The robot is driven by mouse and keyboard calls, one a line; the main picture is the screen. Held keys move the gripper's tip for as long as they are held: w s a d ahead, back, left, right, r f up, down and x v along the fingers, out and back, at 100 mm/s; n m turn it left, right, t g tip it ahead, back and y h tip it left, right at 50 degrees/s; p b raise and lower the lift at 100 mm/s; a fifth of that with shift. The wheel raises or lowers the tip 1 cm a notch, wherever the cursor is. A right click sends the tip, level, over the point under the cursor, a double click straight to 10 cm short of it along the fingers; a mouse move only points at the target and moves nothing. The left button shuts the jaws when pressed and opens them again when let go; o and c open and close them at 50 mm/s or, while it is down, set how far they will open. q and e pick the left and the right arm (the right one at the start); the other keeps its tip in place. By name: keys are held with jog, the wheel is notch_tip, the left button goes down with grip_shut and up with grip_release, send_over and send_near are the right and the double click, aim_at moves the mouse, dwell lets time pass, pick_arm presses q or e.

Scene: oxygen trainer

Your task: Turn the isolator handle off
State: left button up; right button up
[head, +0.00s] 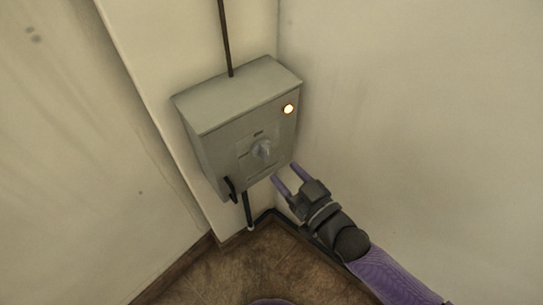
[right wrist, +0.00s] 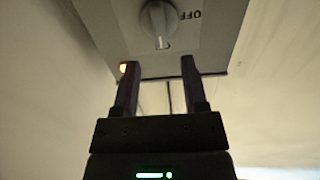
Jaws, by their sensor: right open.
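The isolator box (head: 225,135) is a grey wall cabinet in the corner. Its isolator handle (head: 262,150) is a round grey knob with a raised grip on the front face; it also shows at the top of the right wrist view (right wrist: 158,22). There, the printed OFF label is upside down to the right of the knob, and the grip's pale end points down, not at OFF. My right gripper (head: 284,176) is open and empty, below and right of the knob in the head view, apart from it. My left gripper is not in view.
An amber lamp (head: 288,109) is lit at the box's upper right. A black lever-like part (head: 230,189) is at the lower left. Conduits run above (head: 225,40) and below (head: 248,210) the box. Walls meet close behind it; the space in front looks clear.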

aim_at(268, 155)
jog(key=x, duration=0.2)
jog(key=b+x, duration=0.1)
jog(key=x, duration=0.2)
jog(key=shift+w+a+f, duration=0.1)
jog(key=shift+f, duration=0.1)
jog(key=shift+w+a, duration=0.15)
jog(key=shift+w, duration=0.1)
jog(key=shift+w+a+r, duration=0.1)
grip_shut()
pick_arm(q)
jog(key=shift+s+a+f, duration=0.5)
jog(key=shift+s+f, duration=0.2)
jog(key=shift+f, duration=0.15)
